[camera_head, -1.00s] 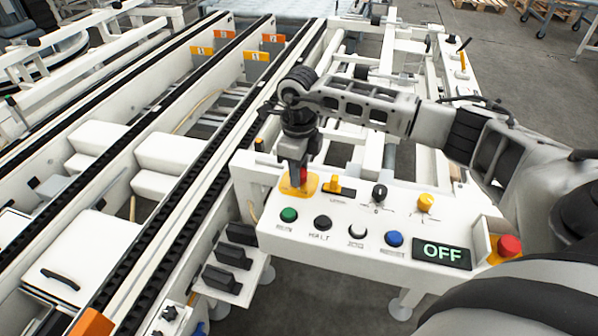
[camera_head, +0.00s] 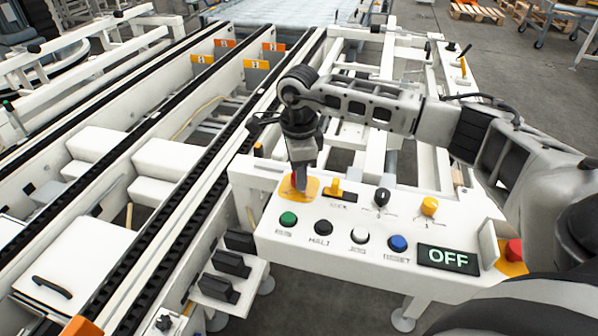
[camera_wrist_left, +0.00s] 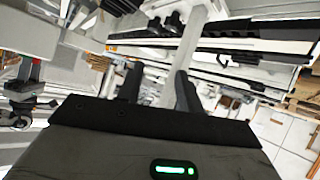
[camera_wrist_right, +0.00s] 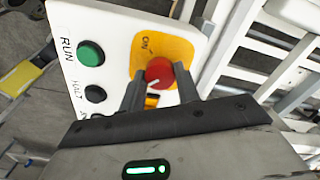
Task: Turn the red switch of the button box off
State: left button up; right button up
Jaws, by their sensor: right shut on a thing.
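The button box (camera_head: 300,238) is a white panel in the head view. Its red switch (camera_wrist_right: 159,71) is a round red knob on a yellow plate (camera_wrist_right: 183,50) marked ON, with a white mark on the knob. My right gripper (camera_wrist_right: 158,88) has a finger on each side of the knob and is shut on it. In the head view my right gripper (camera_head: 300,182) points down over the plate and hides most of the knob. The display (camera_head: 448,258) on the panel reads OFF. My left gripper (camera_wrist_left: 158,86) is open and empty, seen only in its wrist view.
Green (camera_head: 288,219), black (camera_head: 322,228), white (camera_head: 359,236) and blue (camera_head: 397,243) buttons line the panel front. A black knob (camera_head: 382,196), a yellow knob (camera_head: 429,206) and a red emergency button (camera_head: 514,250) stand nearby. Conveyor rails (camera_head: 190,190) run along the left.

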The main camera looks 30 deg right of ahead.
jog(key=shift+w+r, duration=0.1)
jog(key=shift+r, duration=0.05)
jog(key=o, duration=1)
notch_tip(320, 180, up, 16)
jog(key=shift+f, duration=0.1)
dwell(0.4)
